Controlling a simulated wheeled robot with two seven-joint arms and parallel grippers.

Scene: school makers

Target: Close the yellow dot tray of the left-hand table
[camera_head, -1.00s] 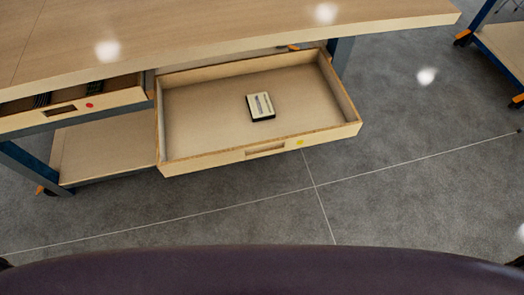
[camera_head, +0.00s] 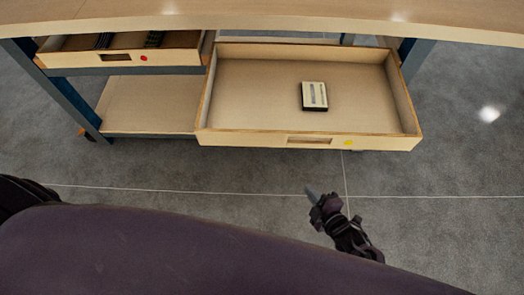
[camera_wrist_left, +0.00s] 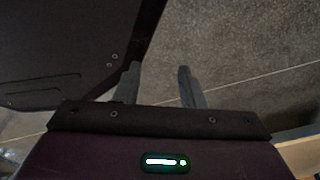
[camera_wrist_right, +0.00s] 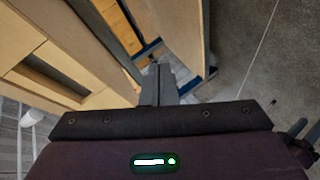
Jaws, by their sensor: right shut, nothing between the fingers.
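The yellow dot tray (camera_head: 245,137) is a wooden drawer pulled well out from under the table (camera_head: 260,22). Its front has a slot handle (camera_head: 309,140) and a yellow dot (camera_head: 348,143) at the right. A small pale box with a dark base (camera_head: 314,96) lies in it. My right gripper (camera_head: 310,193) is shut and empty, below and in front of the tray front, apart from it. In the right wrist view its fingers (camera_wrist_right: 159,82) are together. My left gripper shows in the left wrist view (camera_wrist_left: 157,85) with its fingers apart and nothing between them.
A red dot tray (camera_head: 175,57) with dark items sits left of it, less far out. A lower shelf (camera_head: 150,104) is beneath. Blue table legs (camera_head: 66,93) stand at the sides. Grey floor (camera_head: 240,176) in front is clear.

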